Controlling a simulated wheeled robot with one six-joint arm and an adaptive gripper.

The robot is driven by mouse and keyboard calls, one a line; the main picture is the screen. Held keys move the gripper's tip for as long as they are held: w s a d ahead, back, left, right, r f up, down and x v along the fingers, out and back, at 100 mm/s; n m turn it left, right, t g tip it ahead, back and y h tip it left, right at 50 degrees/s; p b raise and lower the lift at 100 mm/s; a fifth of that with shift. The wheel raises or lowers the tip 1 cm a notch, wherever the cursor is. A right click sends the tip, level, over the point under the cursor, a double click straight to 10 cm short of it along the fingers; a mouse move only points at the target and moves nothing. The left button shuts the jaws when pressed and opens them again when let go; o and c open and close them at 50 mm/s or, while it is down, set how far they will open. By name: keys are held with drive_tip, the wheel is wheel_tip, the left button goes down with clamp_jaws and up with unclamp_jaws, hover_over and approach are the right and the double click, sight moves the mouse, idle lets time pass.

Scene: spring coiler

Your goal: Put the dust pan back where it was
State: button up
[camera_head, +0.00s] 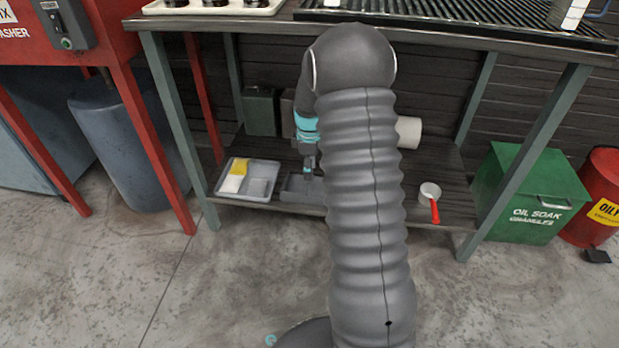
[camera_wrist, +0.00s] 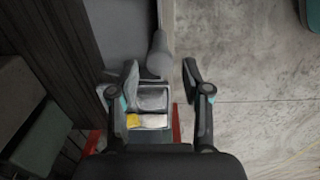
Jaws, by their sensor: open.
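The grey dust pan (camera_head: 297,188) lies on the lower shelf of the bench, just right of a divided tray, partly hidden behind my arm. In the wrist view the dust pan (camera_wrist: 118,32) shows at the top, with its rounded grey handle (camera_wrist: 158,52) pointing toward my gripper (camera_wrist: 160,68). My gripper's fingers are apart, one on each side of the handle's end, with visible gaps. In the head view my gripper (camera_head: 308,172) points down over the dust pan.
The divided grey tray (camera_head: 250,192) holds a yellow and a white item. Bench legs (camera_head: 170,110) and the worktop (camera_head: 440,38) bound the space. The floor in front is clear.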

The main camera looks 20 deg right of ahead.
wheel_tip(320, 180, up, 4)
drive_tip(key=shift+s+a+f, duration=0.1)
drive_tip(key=shift+f, duration=0.05)
drive_tip(key=s+a+r+m+t, duration=0.1)
drive_tip(key=s+a+r+m, duration=0.2)
drive_tip(key=s+a+r, duration=0.35)
drive_tip(key=s+a+r+m+t, duration=0.25)
drive_tip(key=s+r, duration=0.45)
drive_tip(key=r, duration=0.4)
drive_tip(key=s+a+r+m+t, duration=0.1)
drive_tip(key=s+a+m, duration=0.1)
drive_tip(key=s, duration=0.7)
drive_tip(key=s+a+r+m+t, duration=0.1)
drive_tip(key=s+a+m, duration=0.2)
drive_tip(key=s, duration=0.6)
drive_tip(key=shift+a+r+m, duration=0.25)
drive_tip(key=shift+a+m, duration=0.1)
drive_tip(key=shift+a, duration=0.35)
drive_tip(key=shift+c, duration=0.6)
drive_tip(key=shift+d, duration=0.1)
